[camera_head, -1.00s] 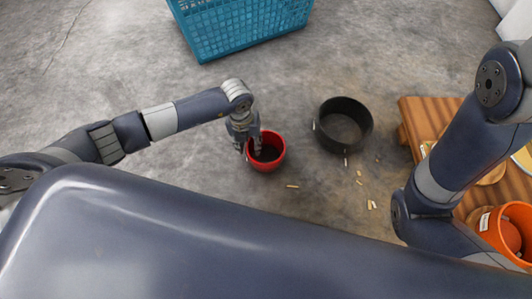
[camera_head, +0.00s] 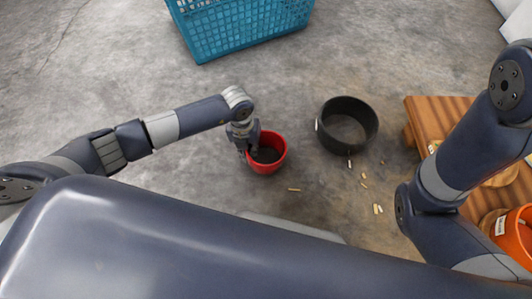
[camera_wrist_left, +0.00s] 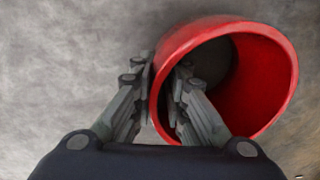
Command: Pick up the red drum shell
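The red drum shell (camera_head: 281,155) is an open, hollow cup on the concrete floor, in the middle of the head view. In the left wrist view the red shell (camera_wrist_left: 285,75) fills the upper right, its open mouth showing a dark inside. My left gripper (camera_head: 247,147) is at the left side of its rim. In the left wrist view my left gripper (camera_wrist_left: 161,78) has one finger outside the wall and one inside, both close against it, pinching it. I cannot tell whether the base touches the floor. My right gripper is out of view.
A black ring (camera_head: 368,127) lies right of the shell, with several small pale pegs (camera_head: 377,209) near it. A wooden pallet (camera_head: 437,111) and an orange bucket (camera_head: 512,243) are at the right. A blue crate (camera_head: 245,37) is at the back. Floor on the left is clear.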

